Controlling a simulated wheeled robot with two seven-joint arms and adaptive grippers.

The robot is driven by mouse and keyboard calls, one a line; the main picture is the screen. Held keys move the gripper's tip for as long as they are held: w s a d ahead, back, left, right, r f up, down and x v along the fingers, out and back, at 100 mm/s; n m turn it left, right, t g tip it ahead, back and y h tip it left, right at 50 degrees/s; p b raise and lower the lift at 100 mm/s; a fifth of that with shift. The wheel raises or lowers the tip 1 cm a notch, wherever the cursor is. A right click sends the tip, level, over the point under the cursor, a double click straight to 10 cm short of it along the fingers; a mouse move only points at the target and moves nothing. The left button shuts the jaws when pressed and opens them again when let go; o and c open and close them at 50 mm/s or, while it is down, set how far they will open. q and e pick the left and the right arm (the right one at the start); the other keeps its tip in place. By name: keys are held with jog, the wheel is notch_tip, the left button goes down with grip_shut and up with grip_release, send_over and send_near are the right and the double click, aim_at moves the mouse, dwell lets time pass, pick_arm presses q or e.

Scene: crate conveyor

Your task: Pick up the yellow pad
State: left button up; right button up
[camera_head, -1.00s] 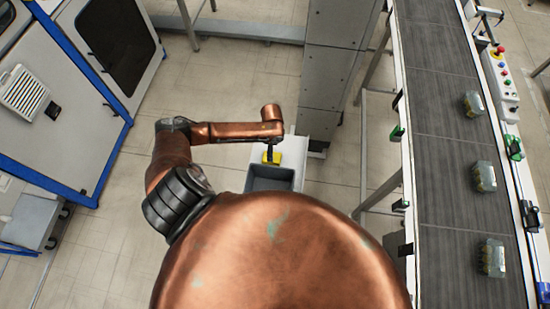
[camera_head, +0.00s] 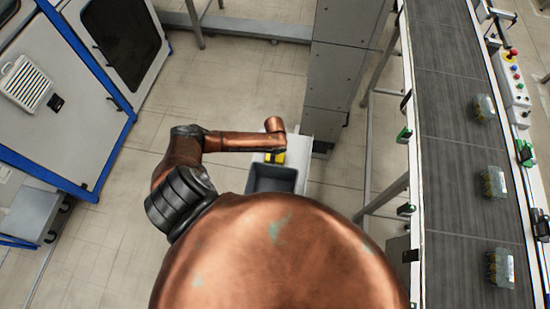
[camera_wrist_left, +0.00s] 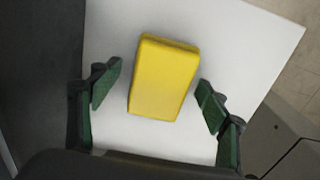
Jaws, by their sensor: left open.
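The yellow pad (camera_wrist_left: 165,78) lies on a white surface (camera_wrist_left: 235,50) in the left wrist view, slightly tilted in the picture. My left gripper (camera_wrist_left: 156,92) is open, with one green-padded finger on each side of the pad and a visible gap on both sides. In the head view the yellow pad (camera_head: 275,158) shows as a small patch under the end of my left arm. My left gripper is mostly hidden there beneath the arm. My right gripper is not in view.
A dark grey bin (camera_head: 272,193) stands right beside the pad, on the near side. A grey cabinet (camera_head: 345,60) rises just behind to the right. A conveyor (camera_head: 462,140) with several clear packs runs along the right. A blue-framed machine (camera_head: 70,100) stands at left.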

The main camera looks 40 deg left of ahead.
pick_arm(q)
jog(key=c, duration=1.3)
notch_tip(320, 180, up, 10)
jog(key=shift+r+p, duration=0.1)
jog(key=shift+p, duration=0.5)
